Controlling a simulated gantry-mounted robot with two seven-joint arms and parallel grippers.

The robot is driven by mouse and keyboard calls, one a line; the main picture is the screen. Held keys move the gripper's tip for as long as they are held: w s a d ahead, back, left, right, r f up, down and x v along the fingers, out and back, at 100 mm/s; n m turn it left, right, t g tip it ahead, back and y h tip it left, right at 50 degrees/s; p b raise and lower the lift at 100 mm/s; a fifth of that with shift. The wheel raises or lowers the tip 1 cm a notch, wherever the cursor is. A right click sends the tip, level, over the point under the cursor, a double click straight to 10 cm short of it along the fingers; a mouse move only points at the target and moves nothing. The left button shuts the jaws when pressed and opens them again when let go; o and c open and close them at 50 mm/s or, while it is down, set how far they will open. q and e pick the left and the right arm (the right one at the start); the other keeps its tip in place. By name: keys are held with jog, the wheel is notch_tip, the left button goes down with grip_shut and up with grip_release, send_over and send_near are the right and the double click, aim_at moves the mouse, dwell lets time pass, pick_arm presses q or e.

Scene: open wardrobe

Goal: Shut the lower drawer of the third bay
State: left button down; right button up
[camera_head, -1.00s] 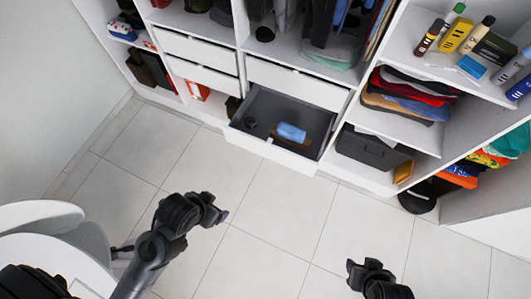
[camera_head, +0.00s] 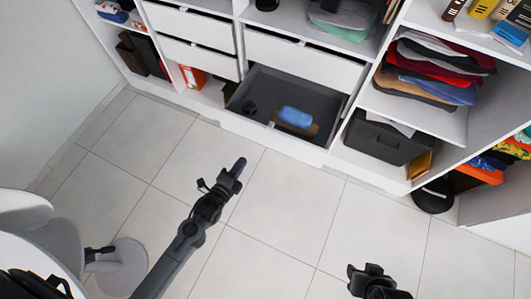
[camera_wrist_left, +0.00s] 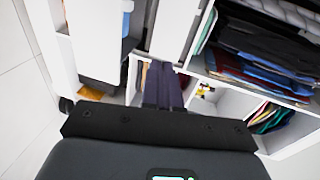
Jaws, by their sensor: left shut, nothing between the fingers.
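The open lower drawer (camera_head: 262,133) sticks out from the wardrobe below a closed white drawer front (camera_head: 300,62). It has a white front and a dark grey inside. A blue rolled item (camera_head: 296,117), a brown item (camera_head: 310,129) and a small black round item (camera_head: 249,107) lie in it. My left gripper (camera_head: 238,167) is shut and empty, over the floor in front of the drawer and apart from its front. Its fingers show together in the left wrist view (camera_wrist_left: 165,85). My right gripper (camera_head: 366,272) is low at the right, away from the drawer; its jaws are unclear.
Folded clothes (camera_head: 425,75) and a dark grey box (camera_head: 385,138) sit on shelves right of the drawer. A black round thing (camera_head: 433,196) is at the wardrobe's foot. A white chair (camera_head: 40,235) stands at lower left. The tiled floor (camera_head: 285,215) before the drawer is clear.

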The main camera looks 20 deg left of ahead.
pick_arm(q)
jog(key=w+f+t+b, duration=0.1)
jog(key=w+f+b, duration=0.1)
jog(key=f+b, duration=0.6)
jog(key=w+f+b, duration=0.2)
jog(key=f+b, duration=0.4)
jog(key=f, duration=0.5)
jog(key=t+b, duration=0.1)
jog(key=b, duration=0.7)
send_near(268, 138)
jog(key=w+b, duration=0.1)
jog(key=w, duration=0.1)
jog(key=w+b, duration=0.1)
jog(key=w, duration=0.1)
jog(key=w+b, duration=0.2)
jog(key=shift+d+f, duration=0.1)
jog(key=shift+d, duration=0.3)
jog(key=shift+w, duration=0.45)
